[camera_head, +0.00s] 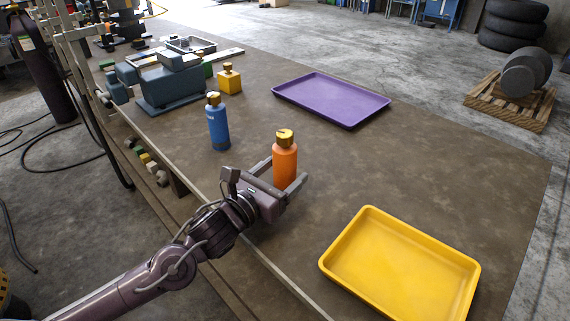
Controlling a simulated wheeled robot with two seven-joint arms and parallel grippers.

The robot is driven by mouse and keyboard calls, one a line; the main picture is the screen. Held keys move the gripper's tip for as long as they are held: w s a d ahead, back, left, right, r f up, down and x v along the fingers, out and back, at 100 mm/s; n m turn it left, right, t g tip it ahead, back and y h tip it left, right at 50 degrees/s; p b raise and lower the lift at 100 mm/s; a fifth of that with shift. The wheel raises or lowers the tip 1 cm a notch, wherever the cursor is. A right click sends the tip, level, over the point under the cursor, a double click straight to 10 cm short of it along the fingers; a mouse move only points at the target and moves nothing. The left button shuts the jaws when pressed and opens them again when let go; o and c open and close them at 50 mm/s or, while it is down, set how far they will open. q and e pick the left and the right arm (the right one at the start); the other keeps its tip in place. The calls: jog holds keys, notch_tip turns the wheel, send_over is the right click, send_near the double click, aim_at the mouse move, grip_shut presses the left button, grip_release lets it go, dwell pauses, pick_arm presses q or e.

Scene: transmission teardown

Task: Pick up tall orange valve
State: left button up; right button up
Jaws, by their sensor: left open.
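The tall orange valve (285,163) stands upright on the table, with a brass-coloured top. My left gripper (282,176) is open around it, with one finger on its left side and the other at its lower right. I cannot tell whether the fingers touch it. The lower end of the valve is partly hidden by the gripper. My right gripper is not in view.
A blue bottle-shaped valve (217,124) stands to the left of the orange one. A yellow block (229,80) and a blue-grey machine (163,85) are farther back. A purple tray (331,98) lies behind, and a yellow tray (401,268) at the front right. The table between them is clear.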

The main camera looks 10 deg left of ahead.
aim_at(290, 165)
pick_arm(q)
jog(key=x, duration=0.2)
jog(key=shift+w+d+r, duration=0.15)
jog(key=shift+w+r, duration=0.15)
jog(key=shift+w+d+f, duration=0.15)
jog(key=shift+w, duration=0.15)
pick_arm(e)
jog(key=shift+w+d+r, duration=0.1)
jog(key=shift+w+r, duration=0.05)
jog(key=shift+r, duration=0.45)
pick_arm(q)
jog(key=shift+c, duration=0.2)
jog(key=c, duration=1.2)
jog(key=shift+r, duration=0.2)
jog(key=shift+c, duration=1.2)
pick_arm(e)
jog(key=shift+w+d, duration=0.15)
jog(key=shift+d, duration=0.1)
pick_arm(q)
jog(key=shift+r, duration=0.1)
